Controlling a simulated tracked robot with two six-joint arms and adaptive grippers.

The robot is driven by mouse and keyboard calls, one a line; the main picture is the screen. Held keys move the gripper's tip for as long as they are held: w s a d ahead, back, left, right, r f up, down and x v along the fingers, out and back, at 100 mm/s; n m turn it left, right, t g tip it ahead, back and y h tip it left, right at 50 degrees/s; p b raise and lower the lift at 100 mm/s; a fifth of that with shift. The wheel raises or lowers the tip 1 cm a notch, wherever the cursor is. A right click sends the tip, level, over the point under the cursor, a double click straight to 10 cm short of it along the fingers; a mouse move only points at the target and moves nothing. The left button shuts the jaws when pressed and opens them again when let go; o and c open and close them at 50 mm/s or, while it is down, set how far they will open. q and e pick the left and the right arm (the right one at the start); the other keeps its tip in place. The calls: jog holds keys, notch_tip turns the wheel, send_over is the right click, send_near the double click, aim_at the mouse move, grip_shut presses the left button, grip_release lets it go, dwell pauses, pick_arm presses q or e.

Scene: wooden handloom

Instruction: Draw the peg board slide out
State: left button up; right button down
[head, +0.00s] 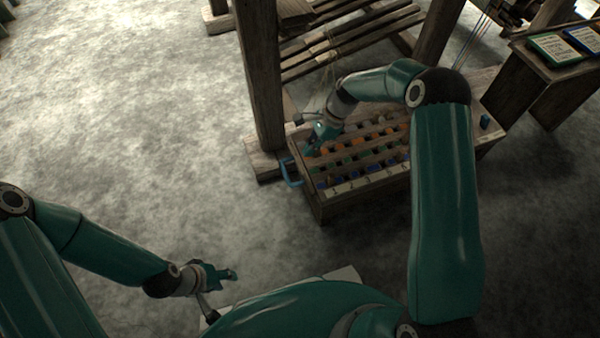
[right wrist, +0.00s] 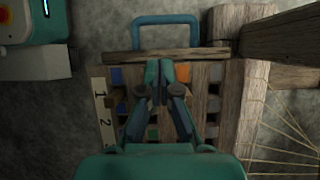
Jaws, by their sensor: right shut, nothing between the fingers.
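The peg board slide (head: 368,184) is a wooden board with rows of square holes and coloured pegs, set in a low wooden box under the loom. Its blue handle (head: 290,172) sticks out at the left end; it also shows at the top of the right wrist view (right wrist: 165,30). My right gripper (head: 312,148) is over the left end of the board, close to the handle. In the right wrist view its fingers (right wrist: 160,82) are together with nothing between them, short of the handle. My left gripper (head: 226,274) is far off over the floor; its finger gap is too small to read.
A thick wooden loom post (head: 259,75) rises just behind the handle end. A numbered strip (head: 370,184) runs along the box's front edge. A side table (head: 555,60) with framed cards stands at the right. The floor left of the handle is clear.

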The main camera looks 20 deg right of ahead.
jog(key=b+x, duration=0.3)
jog(key=x, duration=0.7)
jog(key=shift+b, duration=0.3)
jog(key=a+p, duration=0.1)
jog(key=a, duration=0.6)
jog(key=shift+w, duration=0.2)
jog(key=shift+r, duration=0.1)
